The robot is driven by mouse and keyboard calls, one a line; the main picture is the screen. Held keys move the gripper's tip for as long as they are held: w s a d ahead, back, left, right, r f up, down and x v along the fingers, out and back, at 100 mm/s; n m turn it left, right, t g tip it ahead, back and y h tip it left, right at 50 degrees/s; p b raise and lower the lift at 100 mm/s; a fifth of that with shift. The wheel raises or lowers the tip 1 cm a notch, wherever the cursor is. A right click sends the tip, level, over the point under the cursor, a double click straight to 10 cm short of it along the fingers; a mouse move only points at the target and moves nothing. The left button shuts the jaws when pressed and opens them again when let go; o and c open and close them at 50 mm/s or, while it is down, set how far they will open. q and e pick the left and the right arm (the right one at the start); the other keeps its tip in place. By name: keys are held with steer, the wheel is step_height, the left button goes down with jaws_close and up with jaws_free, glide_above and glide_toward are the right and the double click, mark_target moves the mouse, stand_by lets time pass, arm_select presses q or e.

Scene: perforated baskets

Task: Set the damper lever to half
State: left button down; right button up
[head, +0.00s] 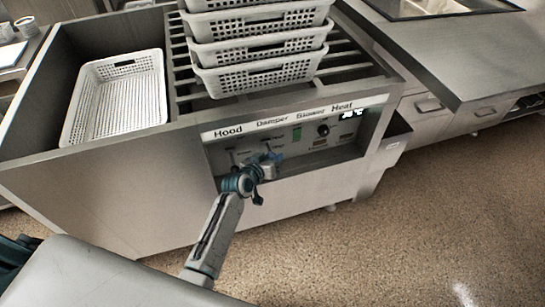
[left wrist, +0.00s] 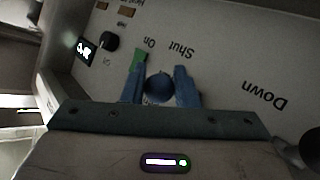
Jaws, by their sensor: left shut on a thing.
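The control panel (head: 345,140) on the front of the steel unit carries the labels Hood, Damper, Blower and Heat. My left gripper (head: 268,160) is at the panel below the Damper label and covers most of the damper lever. In the left wrist view, the two blue fingers of my left gripper (left wrist: 159,85) are shut on the round dark knob of the damper lever (left wrist: 159,90), one finger on each side. The printed word Shut lies just beyond the knob. The lever's shaft and exact setting are hidden. My right gripper is not in view.
A green switch (head: 297,132), a black dial (head: 323,130) and a lit display (head: 352,113) sit right of the lever. Stacked white perforated baskets (head: 262,75) stand on the slatted top; another basket (head: 118,100) lies in the left bay. The floor at right is clear.

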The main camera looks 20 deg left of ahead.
arm_select(q)
steer(key=shift+w+a+r, duration=0.15)
steer(key=shift+w+r, duration=0.1)
steer(key=shift+r, duration=0.25)
steer(key=c, duration=1.2)
jaws_free()
steer(key=shift+o, duration=0.2)
steer(key=shift+s+f, duration=0.1)
steer(key=shift+f, duration=0.1)
steer(key=shift+s+a, duration=0.1)
steer(key=shift+s, duration=0.4)
steer(key=v, duration=1)
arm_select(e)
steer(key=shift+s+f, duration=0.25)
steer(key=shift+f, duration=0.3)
arm_select(q)
steer(key=shift+w+r, duration=0.1)
